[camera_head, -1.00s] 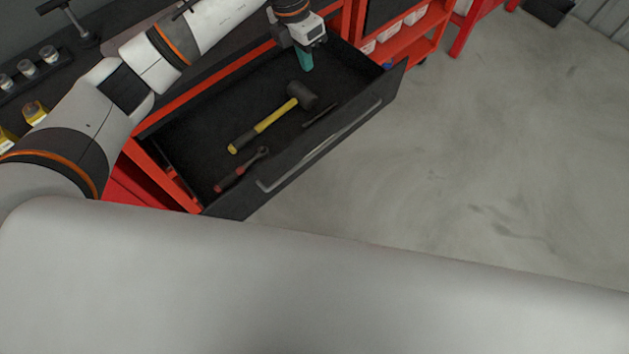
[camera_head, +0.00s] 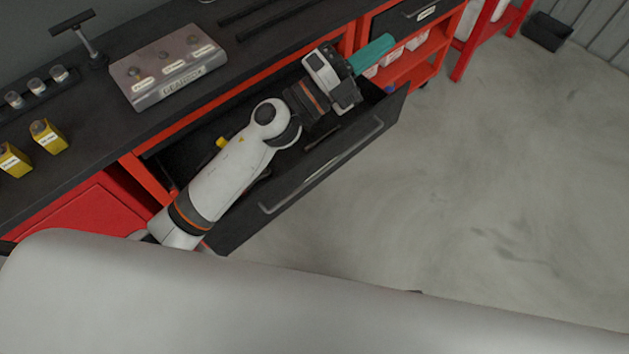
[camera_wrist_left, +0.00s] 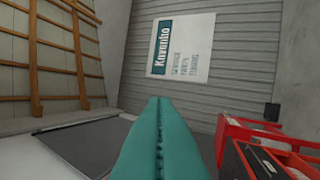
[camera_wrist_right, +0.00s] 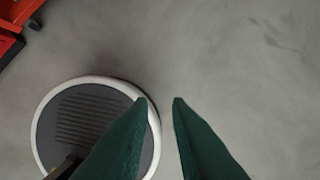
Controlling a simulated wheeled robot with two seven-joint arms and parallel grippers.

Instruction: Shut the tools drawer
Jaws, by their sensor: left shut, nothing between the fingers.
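The tools drawer (camera_head: 330,160) is pulled out from the red workbench (camera_head: 160,180) in the head view. It has a dark front with a long grey handle (camera_head: 300,182). My left arm lies across above the drawer and hides most of its inside. My left gripper (camera_head: 374,52) is shut and empty, with teal fingers pointing to the upper right above the drawer's far end. In the left wrist view its fingers (camera_wrist_left: 160,135) are pressed together. My right gripper (camera_wrist_right: 160,103) shows only in the right wrist view, its green fingertips apart and empty above the floor.
A red shelf unit (camera_head: 410,65) is beyond the drawer. The floor (camera_head: 480,180) in front is clear.

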